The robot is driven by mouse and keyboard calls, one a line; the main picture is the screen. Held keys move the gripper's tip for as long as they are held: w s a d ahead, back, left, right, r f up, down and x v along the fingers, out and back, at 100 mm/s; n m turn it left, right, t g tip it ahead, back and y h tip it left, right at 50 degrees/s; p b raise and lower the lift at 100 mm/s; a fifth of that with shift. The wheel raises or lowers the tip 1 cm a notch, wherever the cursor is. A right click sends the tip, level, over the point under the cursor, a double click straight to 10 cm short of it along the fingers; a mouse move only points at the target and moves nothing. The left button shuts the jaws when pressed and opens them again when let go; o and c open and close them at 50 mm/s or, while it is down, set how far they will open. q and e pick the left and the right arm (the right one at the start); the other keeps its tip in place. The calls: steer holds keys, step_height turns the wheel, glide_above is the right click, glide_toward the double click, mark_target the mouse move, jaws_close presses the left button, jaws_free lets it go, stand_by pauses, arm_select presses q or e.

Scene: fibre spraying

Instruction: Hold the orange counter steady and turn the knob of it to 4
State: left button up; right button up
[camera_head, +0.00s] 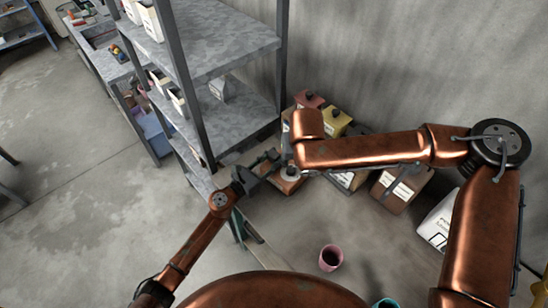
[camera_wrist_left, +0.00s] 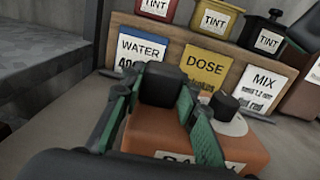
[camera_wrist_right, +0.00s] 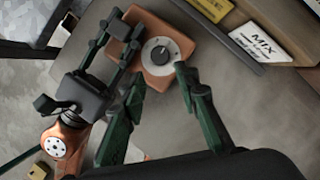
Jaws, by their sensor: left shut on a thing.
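The orange counter (camera_wrist_right: 181,29) lies on the grey worktop, with a dark knob (camera_wrist_right: 160,54) on a pale round dial. It also shows in the left wrist view (camera_wrist_left: 150,130), its front label partly cut off. My left gripper (camera_wrist_right: 118,40) is shut on a dark block (camera_wrist_left: 161,86) at the counter's end, a green finger on either side. My right gripper (camera_wrist_right: 157,76) is open, its two green fingertips apart and near the dial, with the knob just ahead of the gap between them. The dial's marks are too small to read. In the head view my right arm hides most of the right gripper.
A metal shelf (camera_head: 225,50) rises at the left. A pink cup (camera_head: 331,258) stands at the front; the worktop between is clear.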

mark_target(291, 169)
arm_select(q)
jaws_close()
arm_select(e)
steer(key=o, duration=0.3)
steer(key=shift+w+r+m, duration=0.15)
steer(key=shift+w+m, duration=0.1)
steer(key=shift+m, duration=0.15)
steer(key=shift+o, duration=0.2)
steer(key=w+r+m+g, duration=0.2)
steer(key=w+m+g, duration=0.15)
steer(key=m, duration=0.95)
steer(key=f+m, duration=0.1)
steer(key=f, duration=0.2)
steer(key=f+m, duration=0.1)
steer(key=f, duration=0.3)
steer(key=f+m, duration=0.1)
steer(key=f, duration=0.3)
steer(key=shift+a+f+g+h, duration=0.25)
steer(key=shift+a+h, duration=0.05)
steer(key=shift+a, duration=0.1)
